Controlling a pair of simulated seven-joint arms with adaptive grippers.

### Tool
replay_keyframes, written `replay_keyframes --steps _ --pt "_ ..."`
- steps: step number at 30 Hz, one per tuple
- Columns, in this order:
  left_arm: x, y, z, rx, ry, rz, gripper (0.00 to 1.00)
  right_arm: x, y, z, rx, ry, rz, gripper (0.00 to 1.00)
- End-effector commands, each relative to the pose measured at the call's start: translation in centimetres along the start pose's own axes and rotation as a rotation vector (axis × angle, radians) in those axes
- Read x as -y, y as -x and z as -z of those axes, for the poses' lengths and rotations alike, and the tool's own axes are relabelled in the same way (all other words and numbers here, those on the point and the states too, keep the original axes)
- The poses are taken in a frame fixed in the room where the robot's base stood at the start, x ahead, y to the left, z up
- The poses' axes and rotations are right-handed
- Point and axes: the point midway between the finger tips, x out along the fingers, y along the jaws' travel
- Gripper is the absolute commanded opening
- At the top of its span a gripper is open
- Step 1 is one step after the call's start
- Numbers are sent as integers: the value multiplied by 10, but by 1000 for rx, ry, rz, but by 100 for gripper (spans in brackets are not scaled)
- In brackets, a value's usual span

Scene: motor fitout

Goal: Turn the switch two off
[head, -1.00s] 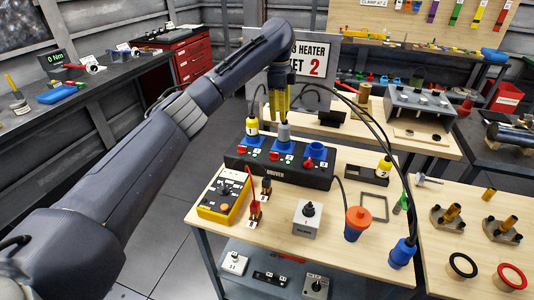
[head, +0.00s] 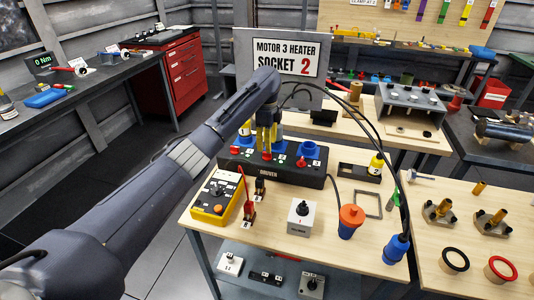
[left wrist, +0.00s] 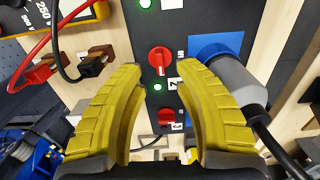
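The black driver box (head: 290,177) stands on the wooden table with blue sockets and red rotary switches on top. My left gripper (head: 266,148) is open, its yellow fingers pointing down over the box's middle switch (head: 267,156). In the left wrist view, a red switch (left wrist: 160,60) lies between the spread fingertips (left wrist: 160,70), with no clear contact. A lit green lamp (left wrist: 157,86) is beside it. A grey plug (left wrist: 236,80) sits in the blue socket right of it. Another red switch (left wrist: 167,114) is lower in that view. The switch numbers are hard to read. My right gripper is out of view.
A yellow meter (head: 213,196) with red and black leads is left of the box. A grey switch block (head: 301,217), an orange-topped plug (head: 351,218) and a blue connector (head: 397,248) stand in front. Black cables arch behind and right of the gripper.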

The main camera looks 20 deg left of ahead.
Motion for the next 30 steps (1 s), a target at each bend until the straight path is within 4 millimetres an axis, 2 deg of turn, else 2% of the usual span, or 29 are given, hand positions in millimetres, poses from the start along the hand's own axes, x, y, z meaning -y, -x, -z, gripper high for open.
replay_keyframes --steps 3,9,15,24,25,30 --pt "-1 -18 0 0 1 -2 32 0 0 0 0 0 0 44" --pt "0 -36 0 0 1 -1 32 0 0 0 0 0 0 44" --pt "0 -44 0 0 0 0 32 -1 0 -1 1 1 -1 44" --pt "0 -44 0 0 0 0 32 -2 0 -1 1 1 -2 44" --pt "0 -44 0 0 0 0 35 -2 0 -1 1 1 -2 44" --pt "0 -44 0 0 0 0 15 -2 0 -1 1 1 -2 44"
